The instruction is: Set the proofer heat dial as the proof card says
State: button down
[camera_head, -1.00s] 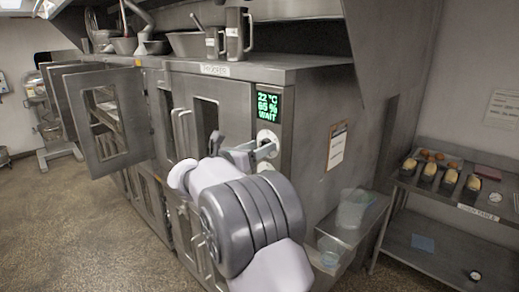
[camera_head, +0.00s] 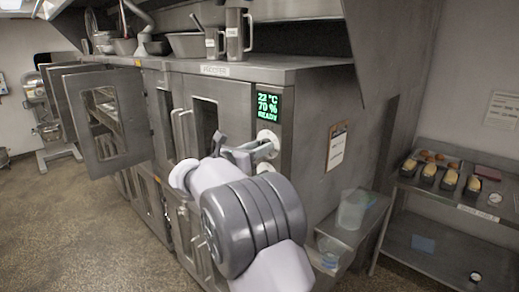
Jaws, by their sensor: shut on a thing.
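The proofer's green display (camera_head: 268,106) reads 22 °C, 70 % and READY. Below it on the front panel is a white upper dial (camera_head: 268,136), partly hidden by my gripper (camera_head: 264,149). My gripper is shut on this dial, with its fingers at the dial's front. I cannot read markings or labels on either dial. A card on a brown clipboard (camera_head: 337,146) hangs on the proofer's right side; its writing is too small to read.
Glass-fronted doors (camera_head: 112,120) stand open at the left. A low steel shelf with a clear tub (camera_head: 352,210) sticks out at the right of the proofer. A table with loaf tins (camera_head: 450,180) stands further right. The floor at left is clear.

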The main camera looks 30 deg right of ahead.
jog(key=shift+w+f+m+g+h+b, duration=0.15)
jog(key=shift+m+g+b, duration=0.25)
jog(key=shift+m+b, duration=3.6)
jog(key=shift+s+f+m+g+h+b, duration=0.15)
jog(key=shift+m+g+b, duration=0.55)
jog(key=shift+m, duration=6.3)
jog(key=shift+w+m+g+h+b, duration=0.1)
jog(key=shift+m+h+b, duration=0.1)
jog(key=shift+m+b, duration=3.95)
jog(key=m+p, duration=0.2)
jog(key=m, duration=0.1)
jog(key=shift+p, duration=0.35)
jog(key=c, duration=0.9)
grip_release()
